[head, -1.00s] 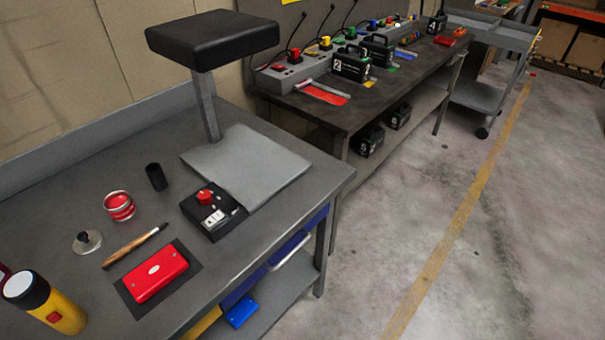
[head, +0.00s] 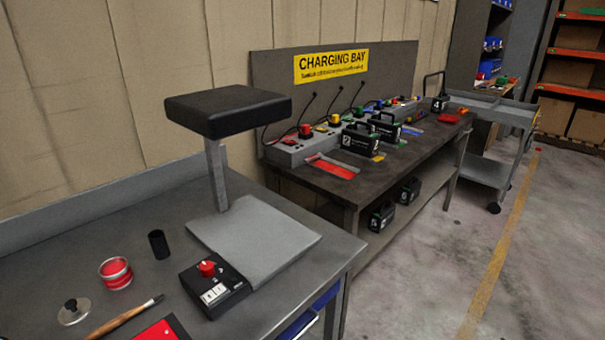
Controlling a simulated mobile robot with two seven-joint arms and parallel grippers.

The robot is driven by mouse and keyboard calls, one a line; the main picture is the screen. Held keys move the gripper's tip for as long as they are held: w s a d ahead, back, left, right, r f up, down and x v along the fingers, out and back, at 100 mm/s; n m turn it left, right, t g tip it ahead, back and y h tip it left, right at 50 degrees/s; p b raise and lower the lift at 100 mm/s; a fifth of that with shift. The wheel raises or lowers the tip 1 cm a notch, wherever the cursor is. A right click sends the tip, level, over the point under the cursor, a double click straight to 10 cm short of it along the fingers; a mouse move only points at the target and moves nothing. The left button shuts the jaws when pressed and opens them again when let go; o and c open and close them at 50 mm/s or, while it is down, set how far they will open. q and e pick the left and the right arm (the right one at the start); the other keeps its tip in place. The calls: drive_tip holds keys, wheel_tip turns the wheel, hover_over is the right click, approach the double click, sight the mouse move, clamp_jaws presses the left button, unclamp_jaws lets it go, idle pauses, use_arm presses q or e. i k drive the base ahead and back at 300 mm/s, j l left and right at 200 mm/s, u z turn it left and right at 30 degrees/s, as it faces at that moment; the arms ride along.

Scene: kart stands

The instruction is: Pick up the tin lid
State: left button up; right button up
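The tin lid (head: 74,312) is a round silvery disc with a black knob on top. It lies on the grey workbench (head: 165,220) at the lower left of the head view. Just behind it and to its right stands a tin (head: 115,273) with red contents and a red band; its top is uncovered. A brush (head: 126,317) with a wooden handle lies close to the lid's right. Neither of my grippers is in view.
A black cylinder (head: 159,244), a black box with a red knob (head: 215,286) and a grey mat under a black-topped post (head: 228,110) stand right of the tin. A red case (head: 158,331) is cut off below. A charging bench (head: 400,170) stands beyond.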

sight(74, 311)
drive_tip(key=u, duration=1.4)
